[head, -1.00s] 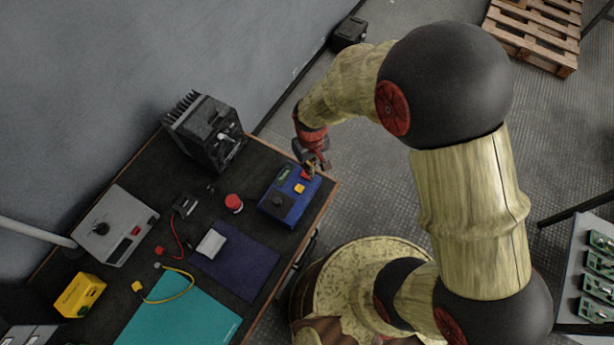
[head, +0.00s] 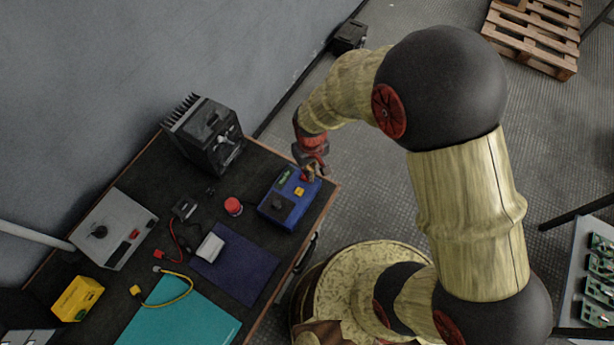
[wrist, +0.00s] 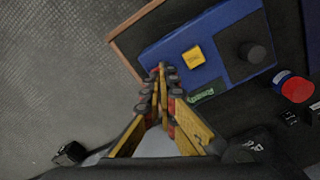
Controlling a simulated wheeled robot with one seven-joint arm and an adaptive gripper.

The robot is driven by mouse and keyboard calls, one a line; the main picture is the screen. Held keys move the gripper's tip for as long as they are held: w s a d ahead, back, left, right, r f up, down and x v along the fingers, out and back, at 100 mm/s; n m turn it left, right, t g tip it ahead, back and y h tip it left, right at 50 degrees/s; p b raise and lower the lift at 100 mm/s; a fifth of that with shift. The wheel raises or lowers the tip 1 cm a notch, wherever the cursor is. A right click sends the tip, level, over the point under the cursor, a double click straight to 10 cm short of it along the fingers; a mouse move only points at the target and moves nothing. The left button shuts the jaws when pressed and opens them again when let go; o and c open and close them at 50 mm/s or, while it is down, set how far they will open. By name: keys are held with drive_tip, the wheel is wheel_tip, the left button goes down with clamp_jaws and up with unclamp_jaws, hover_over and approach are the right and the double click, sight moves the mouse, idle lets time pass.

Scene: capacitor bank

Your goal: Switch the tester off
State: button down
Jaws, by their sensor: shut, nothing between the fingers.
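The tester looks to be the blue box (head: 275,216) on the right end of the bench. It has a black knob, a yellow square button (head: 299,191) and a small green display (head: 285,176). In the wrist view the blue box (wrist: 215,30), its yellow button (wrist: 193,57), black knob (wrist: 254,53) and green display (wrist: 201,95) show clearly. My gripper (head: 312,178) is shut and empty, over the box's edge beside the button. In the wrist view the fingertips (wrist: 162,68) are left of the yellow button, apart from it in the picture. Whether they touch the box is unclear.
A black finned unit (head: 207,137) is behind. A grey box (head: 113,230), yellow box (head: 77,299), white block (head: 210,248), cables and mats fill the left.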

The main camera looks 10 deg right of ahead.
drive_tip(key=shift+f+b, duration=0.65)
drive_tip(key=shift+f, duration=0.45)
idle(1.1)
drive_tip(key=shift+r, duration=0.15)
drive_tip(key=shift+r+p, duration=2.8)
drive_tip(key=shift+r, duration=0.6)
drive_tip(key=shift+s, duration=0.1)
drive_tip(key=s+d+r+m+t, duration=0.1)
drive_tip(key=s+d+r, duration=0.3)
drive_tip(key=r, duration=0.7)
drive_tip(key=s+d+r+m+t, duration=0.2)
drive_tip(key=s+d+r, duration=0.2)
drive_tip(key=r, duration=0.7)
drive_tip(key=s+d+r+m+t, duration=0.1)
drive_tip(key=s+d+r, duration=0.3)
drive_tip(key=r, duration=0.7)
drive_tip(key=shift+r+t, duration=0.15)
drive_tip(key=shift+t, duration=0.65)
